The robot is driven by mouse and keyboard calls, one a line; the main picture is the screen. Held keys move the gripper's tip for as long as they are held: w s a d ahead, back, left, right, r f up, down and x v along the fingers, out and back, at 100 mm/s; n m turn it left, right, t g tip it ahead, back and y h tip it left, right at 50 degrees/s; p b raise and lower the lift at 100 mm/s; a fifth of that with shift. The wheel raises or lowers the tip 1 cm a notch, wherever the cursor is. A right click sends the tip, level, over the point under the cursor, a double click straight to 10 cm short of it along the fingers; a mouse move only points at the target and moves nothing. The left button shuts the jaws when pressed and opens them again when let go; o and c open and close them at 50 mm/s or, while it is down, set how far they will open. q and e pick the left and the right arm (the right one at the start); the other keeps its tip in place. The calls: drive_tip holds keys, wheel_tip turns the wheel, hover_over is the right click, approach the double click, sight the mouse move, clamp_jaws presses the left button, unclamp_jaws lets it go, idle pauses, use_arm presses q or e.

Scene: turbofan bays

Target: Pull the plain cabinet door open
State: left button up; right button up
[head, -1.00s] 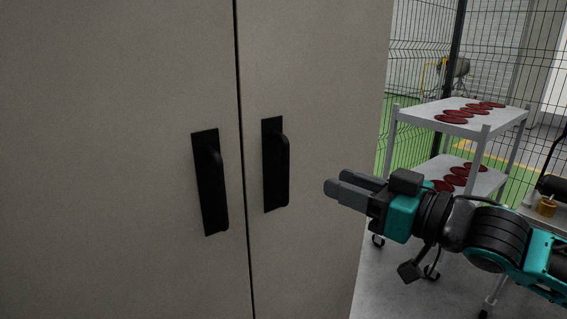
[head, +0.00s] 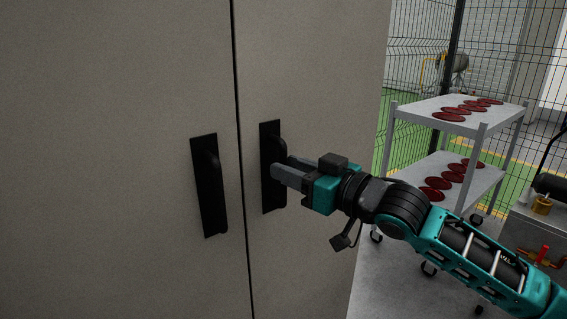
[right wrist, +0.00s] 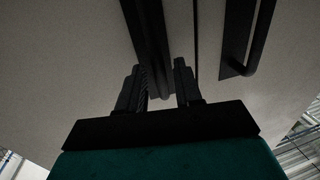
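The plain grey-beige cabinet has two shut doors, a left door (head: 100,120) and a right door (head: 310,70), with a thin dark seam between them. Each has a black upright handle: the left handle (head: 209,187) and the right handle (head: 272,145). My right gripper (head: 277,169) is at the right handle, its grey fingers reaching it from the right. In the right wrist view the gripper (right wrist: 162,88) is open, with a finger on either side of the handle bar (right wrist: 158,50); I cannot tell whether either finger touches it. My left gripper is not in view.
A grey wheeled cart (head: 400,112) with dark red discs on two shelves stands right of the cabinet. A wire mesh fence (head: 420,60) is behind it. Another bench (head: 525,225) with small parts is at the far right. The floor before the doors is mostly out of view.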

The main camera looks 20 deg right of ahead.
drive_tip(key=shift+x, duration=1.1)
drive_tip(key=shift+c, duration=0.5)
clamp_jaws()
